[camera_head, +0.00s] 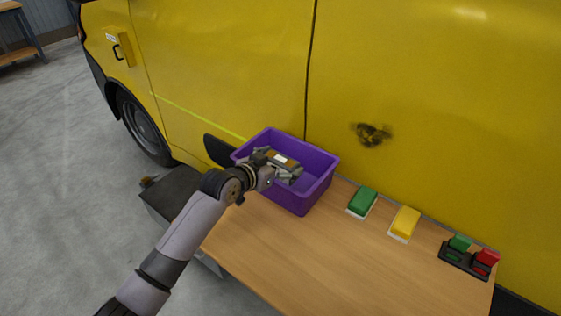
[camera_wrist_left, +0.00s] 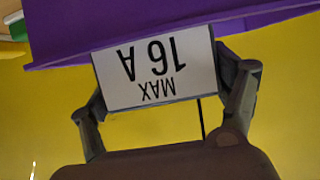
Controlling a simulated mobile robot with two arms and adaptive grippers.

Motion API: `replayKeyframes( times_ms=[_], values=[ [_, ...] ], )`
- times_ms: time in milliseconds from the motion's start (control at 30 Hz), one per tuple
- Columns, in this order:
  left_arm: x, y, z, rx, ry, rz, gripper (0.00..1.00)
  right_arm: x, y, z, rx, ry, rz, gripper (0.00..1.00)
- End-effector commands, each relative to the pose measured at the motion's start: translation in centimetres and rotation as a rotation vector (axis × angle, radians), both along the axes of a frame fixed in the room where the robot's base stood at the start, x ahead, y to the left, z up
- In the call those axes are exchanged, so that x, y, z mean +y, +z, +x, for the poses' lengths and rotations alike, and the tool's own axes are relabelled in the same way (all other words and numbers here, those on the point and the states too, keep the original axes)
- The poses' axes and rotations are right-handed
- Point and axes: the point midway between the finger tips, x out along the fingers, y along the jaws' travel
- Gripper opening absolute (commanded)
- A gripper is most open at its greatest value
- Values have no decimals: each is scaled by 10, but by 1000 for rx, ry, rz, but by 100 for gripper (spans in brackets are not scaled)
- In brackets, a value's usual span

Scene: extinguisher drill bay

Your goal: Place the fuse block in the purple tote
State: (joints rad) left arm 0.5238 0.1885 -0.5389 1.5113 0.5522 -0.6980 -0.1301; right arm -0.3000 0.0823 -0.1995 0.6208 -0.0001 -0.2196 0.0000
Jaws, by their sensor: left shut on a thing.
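The purple tote (camera_head: 318,196) stands open on the wooden table, against the yellow vehicle. My left gripper (camera_head: 284,169) is over the tote's opening, shut on the fuse block (camera_head: 281,158). The block's white label, reading "MAX 16A" upside down, faces the left wrist view (camera_wrist_left: 155,68), with a finger on each side of it. The tote's purple wall (camera_wrist_left: 60,30) shows behind the block there. The gripper hides part of the tote's inside, and I cannot tell how high the block is above its floor. My right gripper is not in view.
Right of the tote on the wooden table (camera_head: 330,258) lie a green block (camera_head: 362,202) and a yellow block (camera_head: 405,222). A black holder (camera_head: 463,261) with green and red pieces sits at the right end. The yellow vehicle (camera_head: 430,90) closes off the back. The table's front is clear.

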Motion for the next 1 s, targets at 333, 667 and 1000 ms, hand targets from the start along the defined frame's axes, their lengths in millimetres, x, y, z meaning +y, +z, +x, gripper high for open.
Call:
replayKeyframes(
  times_ms=[333, 667, 1000],
  values=[
    [0, -1, 0, 0, 0, 0, 96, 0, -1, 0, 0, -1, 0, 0],
    [0, -1, 0, 0, 0, 0, 100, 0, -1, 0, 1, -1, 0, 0],
    [11, 17, -14, -3, -1, 0, 100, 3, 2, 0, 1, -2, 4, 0]
  ],
)
